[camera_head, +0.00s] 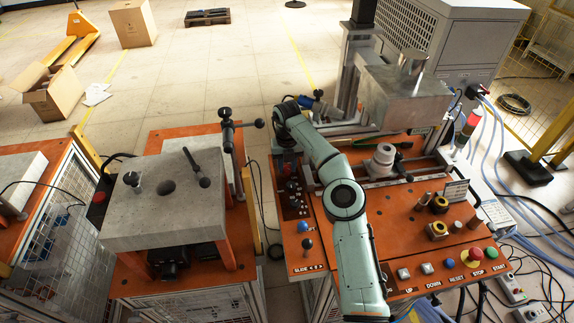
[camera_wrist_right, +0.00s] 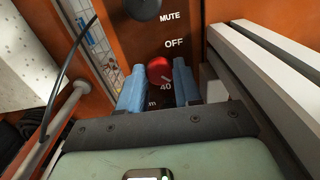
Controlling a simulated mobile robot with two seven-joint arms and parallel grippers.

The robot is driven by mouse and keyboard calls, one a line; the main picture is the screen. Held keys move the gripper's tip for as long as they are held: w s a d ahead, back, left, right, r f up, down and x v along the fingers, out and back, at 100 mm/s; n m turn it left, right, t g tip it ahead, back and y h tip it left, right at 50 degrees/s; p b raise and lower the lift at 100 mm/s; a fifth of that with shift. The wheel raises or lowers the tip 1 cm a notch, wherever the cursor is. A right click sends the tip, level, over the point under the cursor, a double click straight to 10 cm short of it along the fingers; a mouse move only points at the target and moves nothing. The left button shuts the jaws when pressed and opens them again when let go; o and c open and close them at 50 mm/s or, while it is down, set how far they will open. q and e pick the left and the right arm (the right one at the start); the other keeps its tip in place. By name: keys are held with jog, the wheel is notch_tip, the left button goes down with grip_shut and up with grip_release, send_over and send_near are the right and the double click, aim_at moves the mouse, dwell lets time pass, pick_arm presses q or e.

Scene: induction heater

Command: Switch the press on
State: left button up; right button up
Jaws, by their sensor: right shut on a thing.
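The press (camera_head: 405,92) stands at the back of the orange-topped bench (camera_head: 385,235) on the right in the head view. In the right wrist view, a small red knob (camera_wrist_right: 159,69) sits on the orange-brown panel, below the word OFF and above the number 40. My right gripper (camera_wrist_right: 159,84) is shut on this red knob, with one blue finger on each side of it. My left gripper is not in view.
A black knob (camera_wrist_right: 142,8) is above the red one, by the word MUTE. A grey block table (camera_head: 165,215) stands to the left.

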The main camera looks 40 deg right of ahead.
aim_at(287, 168)
jog(key=o, duration=1)
jog(key=shift+o, duration=0.2)
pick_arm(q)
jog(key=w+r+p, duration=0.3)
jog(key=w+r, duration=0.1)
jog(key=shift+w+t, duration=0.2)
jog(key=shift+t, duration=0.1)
pick_arm(e)
notch_tip(287, 168, up, 14)
jog(key=shift+f, duration=0.25)
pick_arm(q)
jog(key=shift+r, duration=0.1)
